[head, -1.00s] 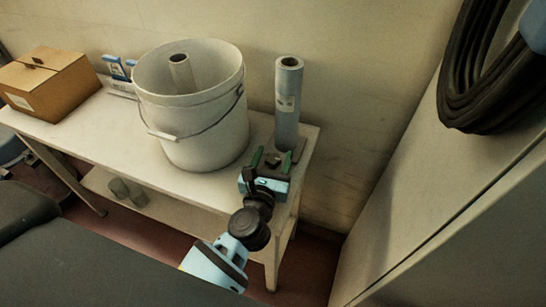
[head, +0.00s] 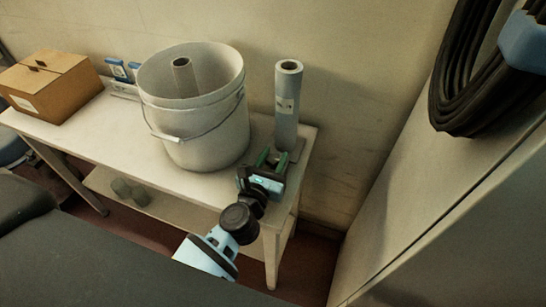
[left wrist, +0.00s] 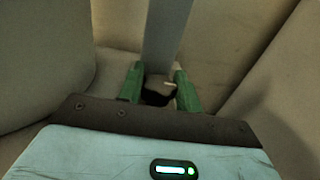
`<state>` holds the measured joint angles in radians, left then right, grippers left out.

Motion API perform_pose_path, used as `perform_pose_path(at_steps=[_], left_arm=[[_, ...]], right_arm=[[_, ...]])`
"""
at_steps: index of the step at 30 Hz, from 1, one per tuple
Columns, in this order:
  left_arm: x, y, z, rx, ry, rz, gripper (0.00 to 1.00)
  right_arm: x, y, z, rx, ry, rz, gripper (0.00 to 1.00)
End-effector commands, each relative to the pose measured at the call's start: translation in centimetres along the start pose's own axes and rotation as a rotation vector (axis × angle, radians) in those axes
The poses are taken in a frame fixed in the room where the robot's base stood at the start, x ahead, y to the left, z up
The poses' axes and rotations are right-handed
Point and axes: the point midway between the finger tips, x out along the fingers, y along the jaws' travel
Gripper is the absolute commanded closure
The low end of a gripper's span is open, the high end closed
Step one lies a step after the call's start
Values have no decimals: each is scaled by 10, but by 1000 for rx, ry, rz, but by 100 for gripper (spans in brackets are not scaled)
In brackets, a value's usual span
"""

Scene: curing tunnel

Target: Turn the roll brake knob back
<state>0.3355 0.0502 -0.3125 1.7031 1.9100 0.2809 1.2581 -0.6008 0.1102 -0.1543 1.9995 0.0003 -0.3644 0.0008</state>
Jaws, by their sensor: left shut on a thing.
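A grey roll (head: 287,105) stands upright on the right end of the bench; its lower part also shows in the left wrist view (left wrist: 163,35). A small dark knob (left wrist: 158,97) is at the foot of the roll, on the near side, between the green fingertips. My left gripper (head: 271,159) is shut on this knob, low in front of the roll; its fingers also show in the left wrist view (left wrist: 158,90). The fingers and palm hide part of the knob, and any mark on it cannot be read. My right gripper is not in view.
A white bucket (head: 210,135) with a tube inside stands left of the roll, close to my left gripper. A cardboard box (head: 50,88) lies farther left on the bench (head: 125,145). A pale cabinet (head: 440,190) and a black hose coil (head: 455,95) are at the right.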

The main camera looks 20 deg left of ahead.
Motion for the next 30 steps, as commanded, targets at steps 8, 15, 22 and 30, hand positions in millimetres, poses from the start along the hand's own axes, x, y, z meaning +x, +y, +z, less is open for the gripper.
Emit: perform_pose_path(at_steps=[8, 15, 22, 30], left_arm=[[0, 0, 0, 0, 0, -1, 44], [-1, 0, 0, 0, 0, 0, 44], [-23, 0, -1, 0, 2, 0, 44], [-64, 0, -2, 0, 3, -1, 44]], right_arm=[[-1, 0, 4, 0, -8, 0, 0], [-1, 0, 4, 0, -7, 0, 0], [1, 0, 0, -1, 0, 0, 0], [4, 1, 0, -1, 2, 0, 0]])
